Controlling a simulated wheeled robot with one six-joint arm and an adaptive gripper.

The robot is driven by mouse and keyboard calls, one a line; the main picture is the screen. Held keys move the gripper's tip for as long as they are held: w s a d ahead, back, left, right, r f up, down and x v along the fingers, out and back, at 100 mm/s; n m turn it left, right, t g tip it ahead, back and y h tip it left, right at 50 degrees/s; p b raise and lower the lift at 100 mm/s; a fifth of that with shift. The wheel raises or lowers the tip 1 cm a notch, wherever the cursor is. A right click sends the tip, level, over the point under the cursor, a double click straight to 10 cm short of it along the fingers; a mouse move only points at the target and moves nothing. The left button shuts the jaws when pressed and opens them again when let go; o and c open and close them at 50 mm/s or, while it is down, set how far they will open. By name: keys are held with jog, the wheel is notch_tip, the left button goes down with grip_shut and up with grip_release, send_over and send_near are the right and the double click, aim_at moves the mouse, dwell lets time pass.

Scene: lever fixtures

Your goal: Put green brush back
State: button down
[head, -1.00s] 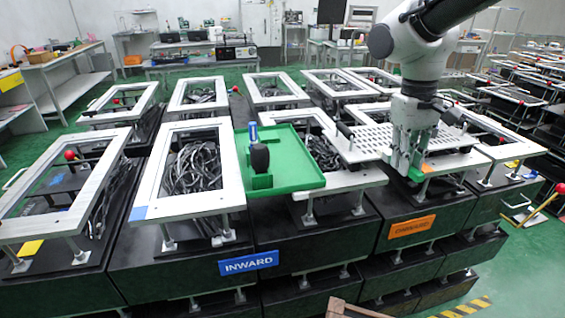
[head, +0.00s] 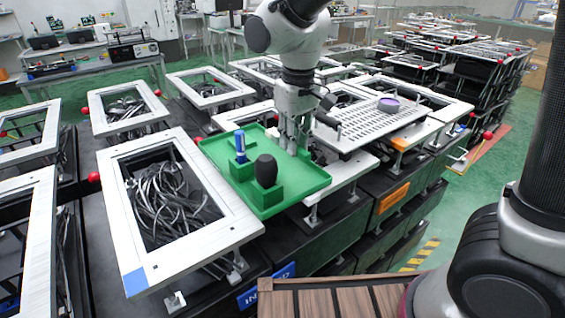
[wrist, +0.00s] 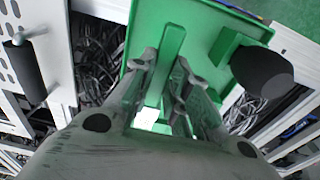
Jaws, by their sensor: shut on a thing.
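My gripper (head: 292,148) is over the right part of the green tray (head: 302,178). In the wrist view, my gripper (wrist: 168,75) is shut on a green bar-shaped piece, taken as the green brush (wrist: 172,42). The tray (wrist: 205,20) shows behind it in the same green, so the brush's ends and any contact with the tray are hard to tell. On the tray, a black rounded piece (head: 266,170) stands upright in a green block, and a blue piece (head: 240,144) stands in another. The black piece (wrist: 262,68) is right of my fingers in the wrist view.
A perforated white panel (head: 365,122) with a purple disc (head: 388,104) lies right of the tray. A white frame (head: 220,205) over black cables is at left. A wooden slatted top (head: 350,300) is near the front. Several more frames stand behind.

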aim_at(293, 173)
jog(key=shift+f, duration=3)
jog(key=shift+f, duration=0.2)
jog(key=c, duration=1.4)
grip_release()
jog(key=shift+o, duration=0.2)
jog(key=shift+r, duration=0.1)
